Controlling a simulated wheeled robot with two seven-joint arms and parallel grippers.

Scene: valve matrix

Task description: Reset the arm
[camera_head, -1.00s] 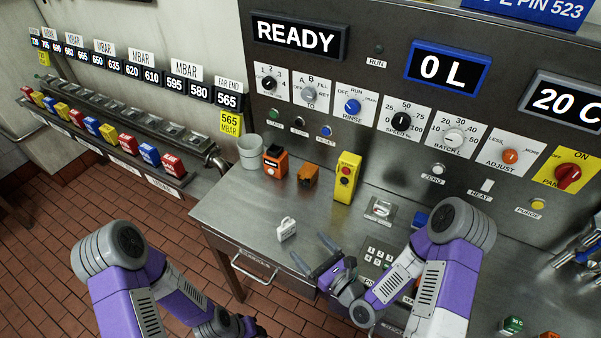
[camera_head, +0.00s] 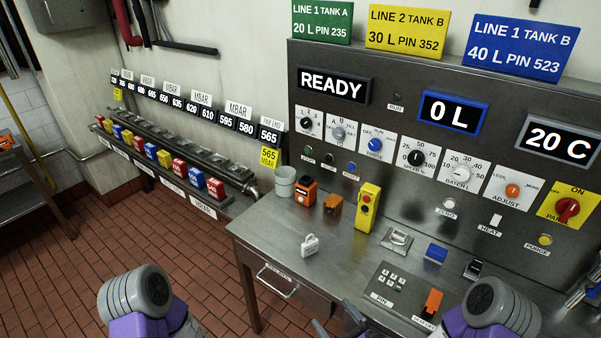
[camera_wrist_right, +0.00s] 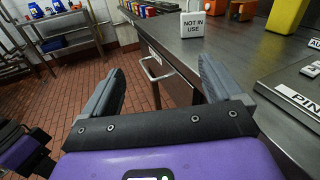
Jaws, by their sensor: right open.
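My right arm (camera_head: 490,310) is at the lower right of the head view. The tips of my right gripper (camera_head: 337,324) just show at the bottom edge, near the front of the steel bench. In the right wrist view my right gripper (camera_wrist_right: 162,75) is open, with nothing between its fingers; the bench's front edge and drawer handle lie beyond. My left arm (camera_head: 145,300) shows at the lower left of the head view; its gripper is out of that view.
The steel bench (camera_head: 345,265) carries a white "NOT IN USE" tag (camera_head: 310,245), a grey cup (camera_head: 285,182), a yellow pendant (camera_head: 367,207) and a keypad (camera_head: 388,280). A control panel (camera_head: 400,98) stands behind. Brick floor (camera_head: 130,240) is free at left.

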